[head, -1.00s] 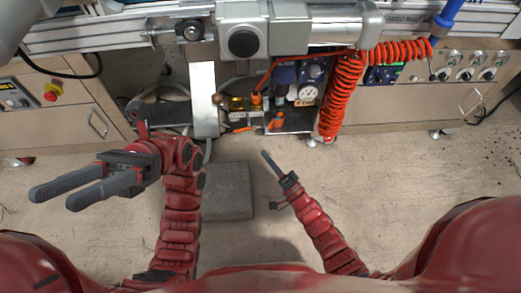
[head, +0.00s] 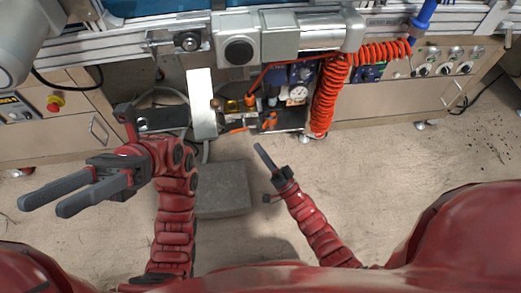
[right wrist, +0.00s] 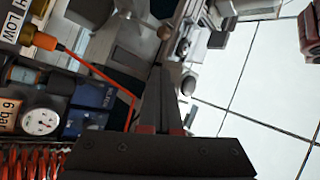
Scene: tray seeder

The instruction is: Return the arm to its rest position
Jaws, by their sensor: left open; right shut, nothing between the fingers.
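My left gripper (head: 62,203) is at the left of the head view, its two grey fingers apart and pointing left over the bare floor. Nothing is between them. My right gripper (head: 259,148) is near the middle of the head view, pointing up and left toward the machine, its fingers together. In the right wrist view its shut fingers (right wrist: 160,90) are seen with nothing held. Both grippers are apart from the machine and touch nothing that I can see.
The seeder machine's metal frame and motor (head: 240,50) span the top. A red coiled hose (head: 325,100) hangs down, beside a pressure gauge (head: 298,93). A grey block (head: 225,188) lies on the floor between my arms.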

